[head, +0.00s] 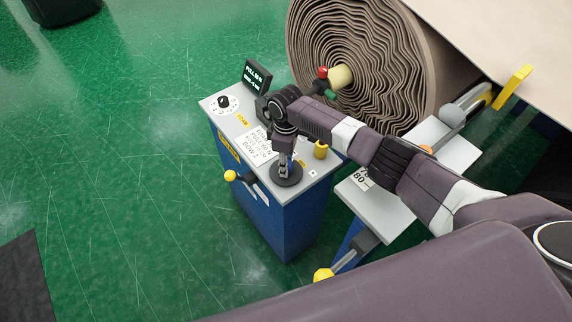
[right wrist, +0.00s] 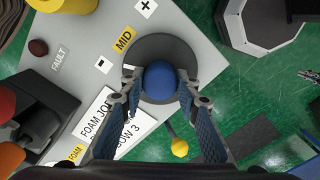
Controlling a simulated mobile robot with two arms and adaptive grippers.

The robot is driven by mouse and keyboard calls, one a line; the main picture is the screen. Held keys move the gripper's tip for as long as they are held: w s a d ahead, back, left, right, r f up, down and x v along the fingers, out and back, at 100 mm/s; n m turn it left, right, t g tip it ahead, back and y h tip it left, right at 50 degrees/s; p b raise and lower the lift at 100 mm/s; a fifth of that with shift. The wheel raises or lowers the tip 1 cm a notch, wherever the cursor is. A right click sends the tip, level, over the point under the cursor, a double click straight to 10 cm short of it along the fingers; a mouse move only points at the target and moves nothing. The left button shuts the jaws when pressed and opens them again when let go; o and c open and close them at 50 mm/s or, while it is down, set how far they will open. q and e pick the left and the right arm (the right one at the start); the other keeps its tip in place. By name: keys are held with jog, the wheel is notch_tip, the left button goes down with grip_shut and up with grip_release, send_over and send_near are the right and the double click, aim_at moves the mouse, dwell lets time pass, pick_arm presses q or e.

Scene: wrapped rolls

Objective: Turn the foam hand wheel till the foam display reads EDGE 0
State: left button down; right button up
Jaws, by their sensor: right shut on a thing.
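The hand wheel (head: 289,180) is a dark round disc on the grey top of a blue cabinet. In the right wrist view the wheel (right wrist: 183,49) has a blue ball knob (right wrist: 158,78) on it. My right gripper (head: 284,167) points down over the wheel, its fingers on either side of the knob and shut on it. The fingers also show in the right wrist view (right wrist: 158,90). A small dark display (head: 257,75) with light text stands at the cabinet's back edge. Its text is too small to read surely. My left gripper is not in view.
A yellow MID label (right wrist: 124,41) with minus and plus marks lies beside the wheel. A dial (head: 223,103), a yellow-knobbed lever (head: 230,176) and a yellow post (head: 321,150) are on the cabinet. A large wrapped roll (head: 400,60) stands behind.

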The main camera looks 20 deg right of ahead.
jog(key=shift+n, duration=1.6)
jog(key=shift+b, duration=0.3)
jog(key=o, duration=1.2)
jog(key=shift+c, duration=0.2)
